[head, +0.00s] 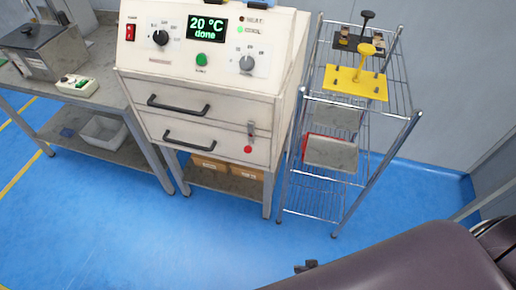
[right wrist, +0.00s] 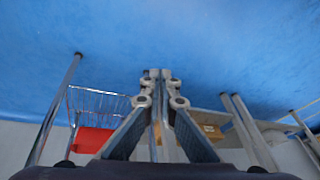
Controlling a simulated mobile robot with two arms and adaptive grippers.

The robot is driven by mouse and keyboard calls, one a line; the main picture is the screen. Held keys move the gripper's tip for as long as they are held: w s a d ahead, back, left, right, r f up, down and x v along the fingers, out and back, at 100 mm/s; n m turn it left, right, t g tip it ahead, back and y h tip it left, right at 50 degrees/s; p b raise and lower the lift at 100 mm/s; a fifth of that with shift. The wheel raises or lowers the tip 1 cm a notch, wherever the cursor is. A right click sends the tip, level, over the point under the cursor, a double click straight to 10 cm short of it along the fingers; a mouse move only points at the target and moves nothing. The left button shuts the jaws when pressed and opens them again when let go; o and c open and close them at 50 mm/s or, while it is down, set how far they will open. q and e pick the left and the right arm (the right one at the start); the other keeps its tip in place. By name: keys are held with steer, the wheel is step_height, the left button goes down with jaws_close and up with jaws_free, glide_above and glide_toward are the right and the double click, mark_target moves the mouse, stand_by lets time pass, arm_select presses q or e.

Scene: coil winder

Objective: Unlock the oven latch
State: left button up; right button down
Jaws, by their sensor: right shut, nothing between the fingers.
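The cream oven (head: 215,85) stands at the upper middle of the head view. Its display reads 20 °C and "done". A small metal latch (head: 251,130) sits at the right of its front, above a red dot (head: 248,149); its exact position is too small to tell. Two dark bar handles, an upper one (head: 178,106) and a lower one (head: 189,141), are on the front panels. My right gripper (right wrist: 160,76) is shut and empty in the right wrist view, with blue floor beyond its fingertips. The latch is not recognisable there. My left gripper is out of view.
A wire rack (head: 352,195) stands just right of the oven, with a yellow plate fixture (head: 356,83) on top. A grey workbench (head: 100,135) is on the left. Blue floor (head: 200,240) is open in front.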

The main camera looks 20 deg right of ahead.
steer(key=w+r+m+t, duration=0.4)
steer(key=w+r+m, duration=0.1)
steer(key=w+r, duration=1.1)
steer(key=w+r+m+t+y, duration=0.1)
steer(key=w+r+t, duration=0.1)
steer(key=r, duration=1.1)
steer(key=w+r+m+t+y+p, duration=0.1)
steer(key=w+r+m+t, duration=0.1)
steer(key=r, duration=1)
steer(key=shift+w+a+r, duration=0.35)
steer(key=shift+w+r, duration=0.05)
steer(key=shift+w, duration=0.4)
steer(key=shift+w, duration=0.1)
glide_toward(249, 139)
steer(key=d, duration=0.2)
steer(key=w+a+f, duration=0.1)
steer(key=w+a+f+p, duration=0.1)
steer(key=f, duration=0.1)
steer(key=shift+w+a, duration=0.15)
steer(key=shift+a, duration=0.2)
steer(key=shift+f+m, duration=0.1)
steer(key=shift+m, duration=0.2)
